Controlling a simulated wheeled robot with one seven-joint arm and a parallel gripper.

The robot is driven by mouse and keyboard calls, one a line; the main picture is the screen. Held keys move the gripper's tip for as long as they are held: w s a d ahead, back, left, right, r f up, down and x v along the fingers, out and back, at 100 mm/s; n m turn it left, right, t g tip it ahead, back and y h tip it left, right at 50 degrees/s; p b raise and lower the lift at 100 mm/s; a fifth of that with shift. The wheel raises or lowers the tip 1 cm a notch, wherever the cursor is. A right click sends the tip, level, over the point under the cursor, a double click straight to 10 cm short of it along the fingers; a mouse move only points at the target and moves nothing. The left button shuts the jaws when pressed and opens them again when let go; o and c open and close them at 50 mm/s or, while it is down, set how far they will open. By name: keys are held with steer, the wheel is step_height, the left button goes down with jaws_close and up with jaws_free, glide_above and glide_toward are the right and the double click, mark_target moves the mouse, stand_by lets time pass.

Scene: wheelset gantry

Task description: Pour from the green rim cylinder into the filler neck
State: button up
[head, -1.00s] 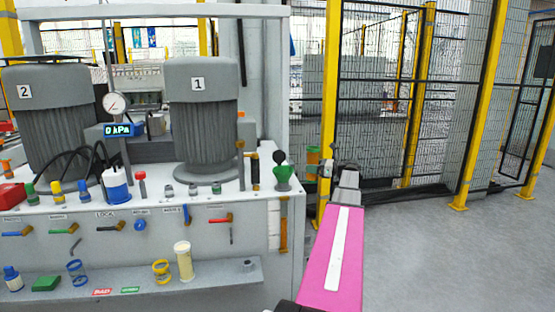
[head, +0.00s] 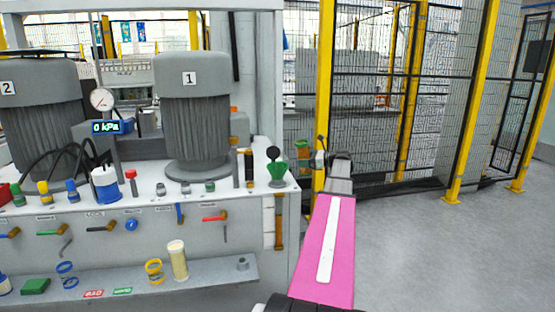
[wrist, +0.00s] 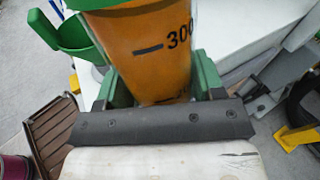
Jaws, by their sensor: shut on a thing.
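My gripper (wrist: 160,85) is shut on the green rim cylinder (wrist: 148,55), an orange-filled measuring vessel with a green rim and a black 300 mark. In the head view the cylinder (head: 303,158) is small, held beside the right end of the white bench, at about the height of the green funnel. It looks close to upright there; a slight tilt cannot be told. The filler neck appears as a green funnel (head: 277,172) with a black round piece above it, just left of the cylinder. A green cup-like shape (wrist: 62,37), likely this funnel, shows at the wrist view's upper left.
The bench (head: 235,198) carries two grey motors, a gauge reading 0 kPa (head: 105,127) and several small valves. A lower shelf holds a cream cylinder (head: 178,260) and yellow rings. Yellow-posted mesh fencing (head: 375,110) stands behind. The floor at right is clear.

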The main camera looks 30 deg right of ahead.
mark_target(304, 142)
steer(key=shift+a+r+n+g+h, duration=0.35)
steer(key=shift+r+n+g+h, duration=0.15)
steer(key=shift+r+n+h, duration=0.35)
stand_by(1.1)
steer(key=shift+a+r+h+p, duration=0.15)
steer(key=shift+r+h+p, duration=0.05)
steer(key=shift+h+p, duration=0.15)
steer(key=shift+a+r+n+g+h, duration=0.3)
steer(key=shift+a+r+n+h, duration=0.1)
steer(key=shift+r+n+h, duration=0.25)
steer(key=shift+r+h, duration=0.3)
steer(key=shift+h, duration=0.05)
steer(key=shift+d+r+n+h+p, duration=0.15)
steer(key=shift+r+n+h, duration=0.25)
steer(key=shift+r+h, duration=0.15)
steer(key=shift+d+r+n+h+p, duration=0.1)
steer(key=shift+r+n+h+p, duration=0.05)
steer(key=shift+r+n+h, duration=0.3)
steer(key=shift+d+r+n+g+h+p, duration=0.1)
steer(key=shift+r+n+g+h+p, duration=0.4)
steer(key=shift+r+h, duration=0.6)
stand_by(1.9)
step_height(304, 142, down, 3)
steer(key=m+y, duration=0.1)
steer(key=y, duration=0.2)
steer(key=shift+m+t, duration=0.25)
steer(key=shift+t, duration=0.05)
steer(key=shift+a, duration=0.2)
